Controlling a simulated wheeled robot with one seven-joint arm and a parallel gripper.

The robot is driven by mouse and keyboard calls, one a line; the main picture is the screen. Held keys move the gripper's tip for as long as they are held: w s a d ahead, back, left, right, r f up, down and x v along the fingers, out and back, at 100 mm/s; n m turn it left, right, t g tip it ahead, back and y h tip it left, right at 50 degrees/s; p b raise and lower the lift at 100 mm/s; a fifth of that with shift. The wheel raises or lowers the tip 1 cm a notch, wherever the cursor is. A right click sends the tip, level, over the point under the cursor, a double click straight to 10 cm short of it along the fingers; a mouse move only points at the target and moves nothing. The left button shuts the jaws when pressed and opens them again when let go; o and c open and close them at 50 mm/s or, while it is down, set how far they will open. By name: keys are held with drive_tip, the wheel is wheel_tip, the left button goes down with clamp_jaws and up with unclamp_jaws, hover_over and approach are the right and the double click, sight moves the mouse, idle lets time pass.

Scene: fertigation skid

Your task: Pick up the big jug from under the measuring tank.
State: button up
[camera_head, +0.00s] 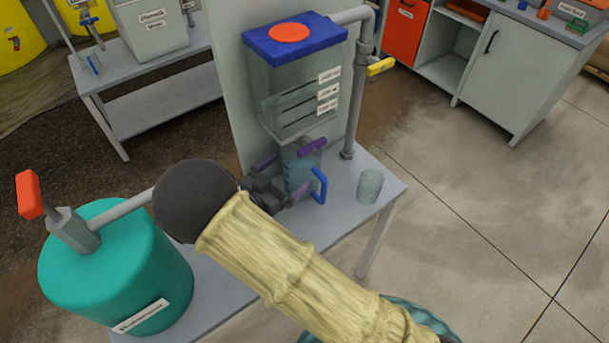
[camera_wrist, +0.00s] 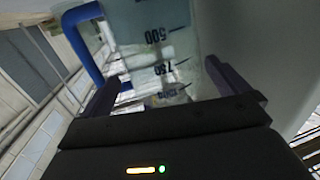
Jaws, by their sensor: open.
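The big jug (camera_head: 299,176) is clear, with a blue handle on its right. It stands on the grey bench under the measuring tank (camera_head: 262,85), which has a blue lid with an orange cap. My gripper (camera_head: 316,163) reaches in from the left with purple fingers open around the jug, one on the far side and one on the near side. In the wrist view the jug (camera_wrist: 150,50), with printed marks such as 500 and 750, lies between my fingers (camera_wrist: 172,90). Its blue handle is at upper left. My gripper body hides part of the jug's left side.
A small clear cup (camera_head: 369,187) stands right of the jug near the bench edge. A pipe with a yellow valve handle (camera_head: 380,67) rises behind. A teal tank (camera_head: 115,265) with an orange lever (camera_head: 28,193) is at left. The floor at right is clear.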

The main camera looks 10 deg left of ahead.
sight(300, 161)
drive_tip(key=x, duration=0.5)
drive_tip(key=shift+w+r+p, duration=0.1)
drive_tip(key=shift+p, duration=0.3)
drive_tip(key=c, duration=1.3)
drive_tip(key=shift+o, duration=0.2)
drive_tip(key=shift+r, duration=0.1)
